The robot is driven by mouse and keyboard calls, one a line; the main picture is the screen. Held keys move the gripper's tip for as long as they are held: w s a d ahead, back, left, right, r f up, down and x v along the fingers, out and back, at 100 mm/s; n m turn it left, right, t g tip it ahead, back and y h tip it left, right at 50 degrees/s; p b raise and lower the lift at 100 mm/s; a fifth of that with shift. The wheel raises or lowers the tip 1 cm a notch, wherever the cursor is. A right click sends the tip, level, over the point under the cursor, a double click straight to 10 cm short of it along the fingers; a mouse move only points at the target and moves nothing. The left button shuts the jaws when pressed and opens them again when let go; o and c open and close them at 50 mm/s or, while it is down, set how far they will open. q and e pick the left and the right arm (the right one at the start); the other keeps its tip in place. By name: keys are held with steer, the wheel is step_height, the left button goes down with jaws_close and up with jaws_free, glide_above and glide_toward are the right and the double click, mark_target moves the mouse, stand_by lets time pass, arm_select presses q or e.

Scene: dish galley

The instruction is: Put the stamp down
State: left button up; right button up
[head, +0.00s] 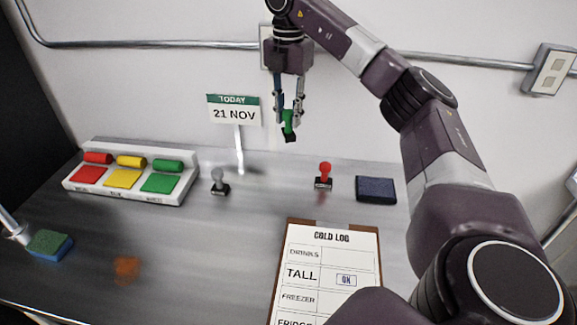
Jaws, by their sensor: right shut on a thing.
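My right gripper (288,106) is shut on a green-handled stamp (289,122). The stamp is upright with its dark base down, and it hangs well above the steel counter. Two other stamps stand on the counter below: a grey-handled one (219,182) and a red-handled one (323,176). A dark blue ink pad (376,190) lies to the right of the red stamp.
A clipboard with a COLD LOG sheet (310,264) lies at the front. A white tray with red, yellow and green pieces (182,191) is at left. A date sign (234,114) stands behind. A sponge (50,244) and an orange stain (126,269) are at front left.

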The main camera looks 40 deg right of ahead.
step_height(320, 180, down, 15)
steer(key=shift+r+p, duration=0.1)
steer(key=shift+p, duration=0.3)
steer(key=shift+f, duration=0.25)
steer(key=o, duration=0.9)
step_height(320, 180, up, 12)
steer(key=shift+r+b, duration=0.2)
steer(key=shift+b, duration=0.45)
steer(key=shift+r, duration=0.1)
